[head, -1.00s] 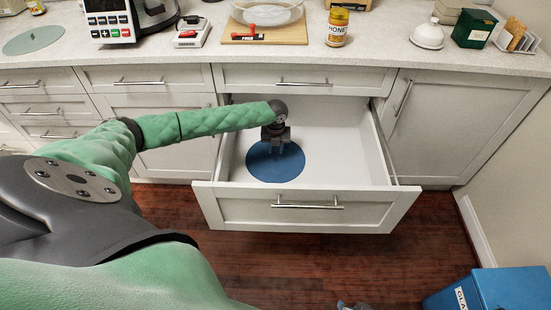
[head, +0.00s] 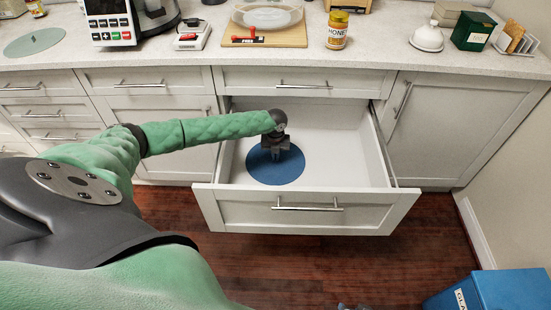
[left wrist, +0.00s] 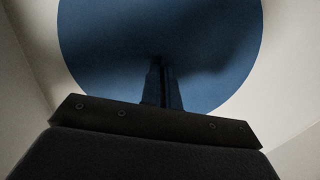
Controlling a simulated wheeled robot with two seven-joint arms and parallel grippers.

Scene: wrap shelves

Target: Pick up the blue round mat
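The blue round mat (head: 290,172) lies flat on the floor of the open drawer (head: 340,165), towards its left side. My left gripper (head: 276,157) points down over the mat's upper middle. In the left wrist view, its fingers (left wrist: 163,85) are close together against the blue mat (left wrist: 225,50), which spreads around them. The fingers look shut; I cannot tell whether they pinch any of the mat. A small grey piece, perhaps my right gripper (head: 350,306), shows at the bottom edge, too little to tell its state.
The drawer's front panel (head: 250,209) and side walls surround the mat; the drawer's right part is empty. The counter (head: 375,58) above holds a honey jar (head: 337,30), a cutting board (head: 285,38) and other items. A blue bin (head: 500,290) stands at lower right.

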